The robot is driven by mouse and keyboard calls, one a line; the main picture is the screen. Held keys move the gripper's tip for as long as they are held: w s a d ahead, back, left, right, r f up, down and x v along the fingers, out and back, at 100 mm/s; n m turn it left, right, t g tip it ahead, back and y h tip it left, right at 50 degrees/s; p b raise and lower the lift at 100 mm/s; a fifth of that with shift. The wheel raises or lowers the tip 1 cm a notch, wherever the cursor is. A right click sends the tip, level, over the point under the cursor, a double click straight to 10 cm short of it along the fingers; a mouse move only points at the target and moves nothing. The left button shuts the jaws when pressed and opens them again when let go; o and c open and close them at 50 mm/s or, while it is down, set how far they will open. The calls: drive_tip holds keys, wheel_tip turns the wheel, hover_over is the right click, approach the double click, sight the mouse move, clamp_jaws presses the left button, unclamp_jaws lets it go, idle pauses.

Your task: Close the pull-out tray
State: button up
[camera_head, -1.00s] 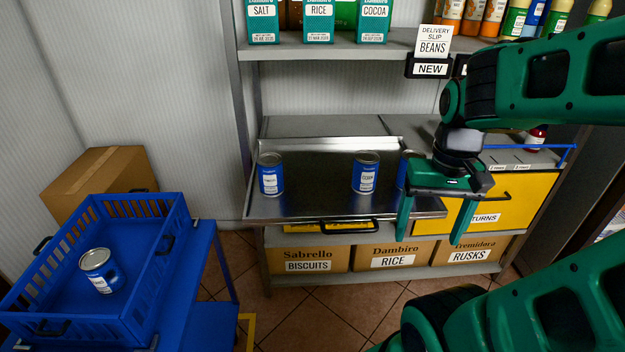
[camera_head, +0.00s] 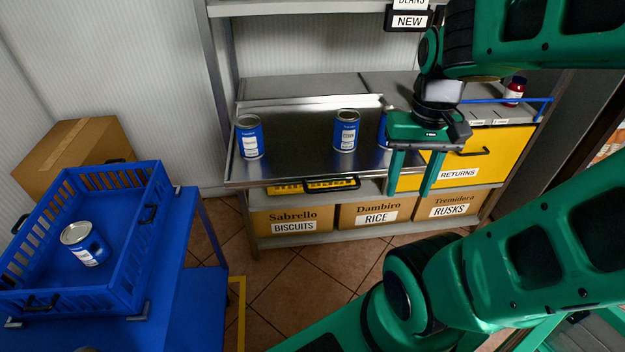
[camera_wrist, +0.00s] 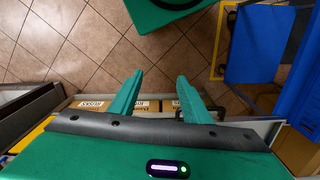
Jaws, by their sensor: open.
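The pull-out tray (camera_head: 295,165) is a grey metal tray on the shelf unit, pulled out past the shelf's front edge. Its dark handle (camera_head: 331,184) is on the front, over a yellow strip. Blue cans stand on it: one at the left (camera_head: 249,136), one in the middle (camera_head: 346,130), and one at the right (camera_head: 384,128), partly hidden by my gripper. My gripper (camera_head: 408,190) is open and empty, fingers pointing down, in front of the tray's right end and to the right of the handle. It also shows in the wrist view (camera_wrist: 157,97), above the floor and boxes.
A yellow RETURNS drawer (camera_head: 470,155) is at the right. Boxes of biscuits (camera_head: 290,220), rice (camera_head: 375,210) and rusks (camera_head: 450,203) fill the bottom shelf. A blue crate (camera_head: 140,240) with a can (camera_head: 84,243) stands on a blue cart at the left. Floor in front is clear.

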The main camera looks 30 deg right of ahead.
drive_tip(key=shift+s+r, duration=0.2)
drive_tip(key=shift+s, duration=0.2)
drive_tip(key=c, duration=0.5)
drive_tip(key=shift+w+r+m, duration=0.15)
drive_tip(key=shift+m, duration=0.15)
clamp_jaws()
drive_tip(key=m+t+h, duration=0.4)
drive_tip(key=m+h, duration=0.3)
drive_tip(key=m, duration=0.7)
approach(255, 183)
drive_tip(key=s+a+r, duration=0.2)
drive_tip(key=s+r, duration=0.1)
drive_tip(key=s, duration=0.3)
drive_tip(key=shift+w+r+x, duration=0.2)
drive_tip(key=shift+w+x, duration=0.25)
drive_tip(key=shift+x, duration=1.6)
drive_tip(key=shift+w+r+x, duration=0.2)
drive_tip(key=shift+w+x, duration=0.25)
drive_tip(key=shift+x, duration=1.6)
drive_tip(key=shift+w+r+x, duration=0.2)
drive_tip(key=shift+w+x, duration=0.25)
drive_tip(key=shift+x, duration=1.6)
